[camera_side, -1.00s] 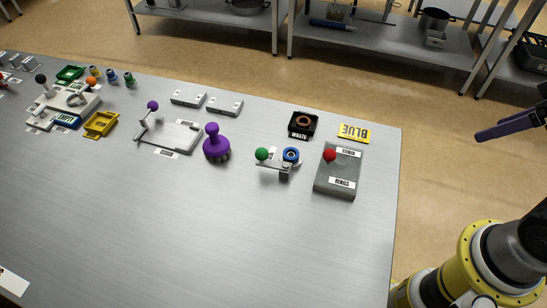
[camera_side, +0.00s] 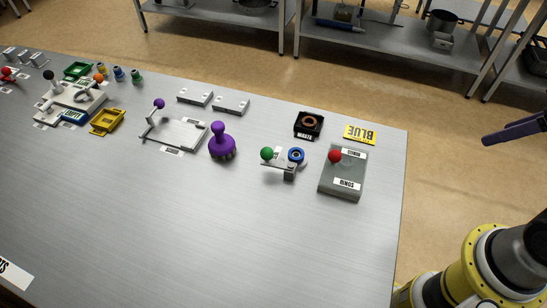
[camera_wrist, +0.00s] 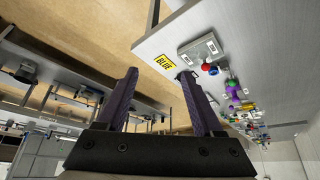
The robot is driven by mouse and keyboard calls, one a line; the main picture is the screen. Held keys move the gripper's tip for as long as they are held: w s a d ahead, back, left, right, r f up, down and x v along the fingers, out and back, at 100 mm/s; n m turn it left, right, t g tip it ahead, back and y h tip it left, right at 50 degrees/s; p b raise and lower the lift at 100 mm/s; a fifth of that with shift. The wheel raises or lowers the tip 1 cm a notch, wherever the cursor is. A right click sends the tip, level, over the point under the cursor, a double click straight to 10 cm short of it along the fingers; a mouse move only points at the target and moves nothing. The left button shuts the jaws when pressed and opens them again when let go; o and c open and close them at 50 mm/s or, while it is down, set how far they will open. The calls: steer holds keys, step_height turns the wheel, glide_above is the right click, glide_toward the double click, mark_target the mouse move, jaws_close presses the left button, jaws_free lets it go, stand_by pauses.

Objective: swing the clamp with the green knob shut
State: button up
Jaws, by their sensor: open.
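The clamp (camera_side: 284,165) with the green knob (camera_side: 267,153) stands near the right end of the table in the side view. The knob is at the left end of its light arm, and a blue ring (camera_side: 296,154) sits at its right. The side view is too small to tell how far the clamp stands open. My gripper (camera_side: 487,140) is open and empty, off to the right beyond the table edge. In the wrist view its two dark purple fingers (camera_wrist: 160,85) are spread apart. The clamp is too small to make out clearly there.
A grey box (camera_side: 343,173) with a red knob (camera_side: 335,156) stands right of the clamp. A purple knobbed tool (camera_side: 222,145) stands to its left. A black waste tray (camera_side: 309,124) and yellow BLUE sign (camera_side: 360,134) lie behind.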

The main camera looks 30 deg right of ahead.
steer(key=w+a+r+m, duration=0.2)
steer(key=w+r+m, duration=0.3)
steer(key=w+r, duration=0.3)
steer(key=g+y, duration=0.2)
steer(key=g, duration=0.3)
glide_above(268, 149)
steer(key=s+d, duration=0.1)
steer(key=d, duration=0.1)
step_height(268, 149, down, 14)
steer(key=shift+m, duration=0.4)
steer(key=f, duration=0.4)
steer(key=a+f, duration=0.1)
steer(key=f, duration=0.3)
steer(key=w+f, duration=0.1)
steer(key=f, duration=0.3)
steer(key=shift+a+f, duration=0.4)
